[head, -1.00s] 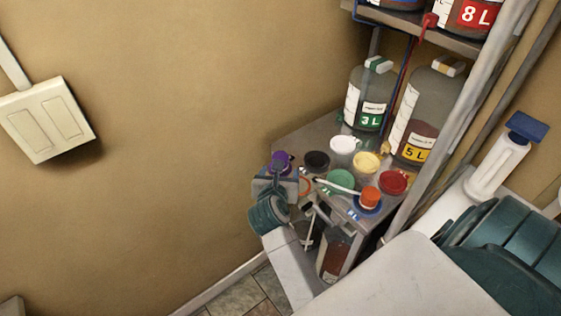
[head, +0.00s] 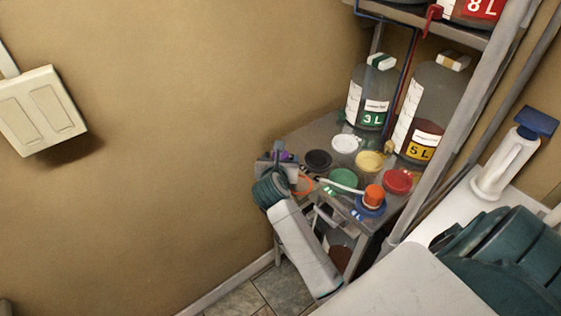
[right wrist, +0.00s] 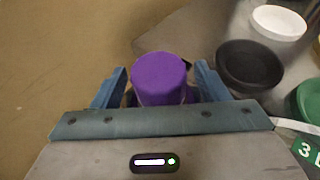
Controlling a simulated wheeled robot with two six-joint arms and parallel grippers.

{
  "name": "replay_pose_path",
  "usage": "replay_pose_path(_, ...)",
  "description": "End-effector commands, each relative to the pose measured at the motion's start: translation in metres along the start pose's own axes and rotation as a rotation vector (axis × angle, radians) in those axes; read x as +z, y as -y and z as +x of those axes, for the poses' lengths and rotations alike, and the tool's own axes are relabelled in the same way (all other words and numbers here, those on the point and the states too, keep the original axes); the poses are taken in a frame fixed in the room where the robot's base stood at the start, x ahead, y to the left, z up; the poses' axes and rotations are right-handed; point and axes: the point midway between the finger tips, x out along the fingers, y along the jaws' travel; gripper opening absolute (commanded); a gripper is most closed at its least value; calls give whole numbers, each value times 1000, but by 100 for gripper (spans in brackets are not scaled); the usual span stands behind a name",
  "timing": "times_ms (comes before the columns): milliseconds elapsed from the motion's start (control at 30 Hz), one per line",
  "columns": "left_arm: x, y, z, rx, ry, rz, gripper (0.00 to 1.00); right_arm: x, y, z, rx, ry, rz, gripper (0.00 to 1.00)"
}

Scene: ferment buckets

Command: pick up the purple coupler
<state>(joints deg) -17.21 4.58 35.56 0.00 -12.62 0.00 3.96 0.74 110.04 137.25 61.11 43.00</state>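The purple coupler (right wrist: 160,78) shows in the right wrist view as a round purple piece between the two blue fingers of my right gripper (right wrist: 157,88). Small gaps show between the fingers and the coupler's sides, so the gripper is open around it. In the head view the right gripper (head: 278,158) is at the left corner of the shelf, and it hides most of the coupler (head: 285,156). My left gripper is not seen.
Black (head: 318,160), white (head: 346,143), yellow (head: 369,161), green (head: 343,180) and red (head: 397,181) round pieces stand on the grey shelf (head: 310,136), close right of the gripper. An orange piece (head: 373,194) sits on a blue one. Bottles (head: 371,95) stand behind. The wall is at left.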

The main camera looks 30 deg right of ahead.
Motion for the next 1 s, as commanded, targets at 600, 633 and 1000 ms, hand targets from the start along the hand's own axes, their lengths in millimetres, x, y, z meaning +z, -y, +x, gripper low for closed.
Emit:
replay_pose_path(600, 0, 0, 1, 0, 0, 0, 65, 4, 0, -2, 0, 1, 1, 17)
replay_pose_path(633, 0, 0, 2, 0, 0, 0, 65, 7, 0, -3, 0, 2, 2, 17)
replay_pose_path(1000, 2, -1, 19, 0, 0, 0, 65, 76, 0, -31, 3, 8, 7, 17)
